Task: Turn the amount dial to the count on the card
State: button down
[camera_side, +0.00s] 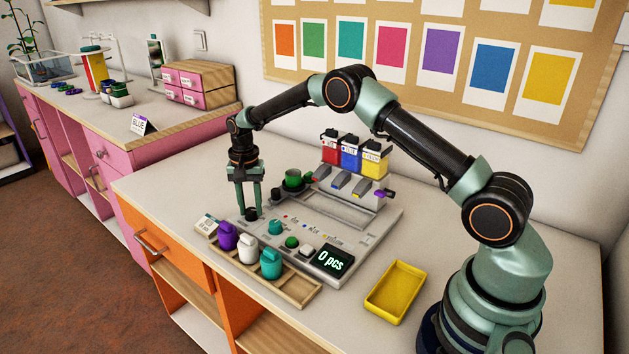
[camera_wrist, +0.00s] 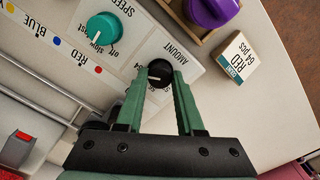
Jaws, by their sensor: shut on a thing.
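The amount dial is a small black knob (camera_wrist: 160,72) beside the printed word AMOUNT; it also shows in the side view (camera_side: 251,214) at the panel's left end. My gripper (camera_wrist: 161,80) is shut on the dial, one green finger on each side; in the side view my gripper (camera_side: 250,205) points down onto it. A white pointer line shows on the knob, but its exact setting is unclear. The card (camera_wrist: 237,58) reads RED, 64 pcs; in the side view the card (camera_side: 207,224) stands left of the panel.
A teal speed dial (camera_wrist: 103,29) sits near the amount dial. A wooden tray (camera_side: 293,291) with purple, white and teal jars stands in front of the panel. Red, blue and yellow hoppers (camera_side: 350,155) stand behind. A yellow tray (camera_side: 395,292) lies right, with clear tabletop around it.

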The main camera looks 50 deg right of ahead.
jog(key=c, duration=0.5)
grip_release()
notch_tip(320, 180, up, 12)
jog(key=shift+r, duration=0.15)
notch_tip(320, 180, up, 6)
jog(key=r+n+t, duration=0.1)
jog(key=n, duration=0.1)
send_over(251, 210)
jog(key=s, duration=0.3)
jog(key=s+a+r+n+t, duration=0.25)
jog(key=s+r, duration=0.25)
jog(key=s, duration=0.3)
jog(key=s+n, duration=0.2)
jog(key=s, duration=0.3)
jog(key=s+f+n+t, duration=0.1)
jog(key=s+n, duration=0.1)
jog(key=s, duration=0.3)
jog(key=s+f+n+t, duration=0.1)
jog(key=s+n, duration=0.1)
jog(key=s, duration=0.3)
jog(key=shift+s+a+f, duration=0.2)
jog(key=shift+s, duration=0.1)
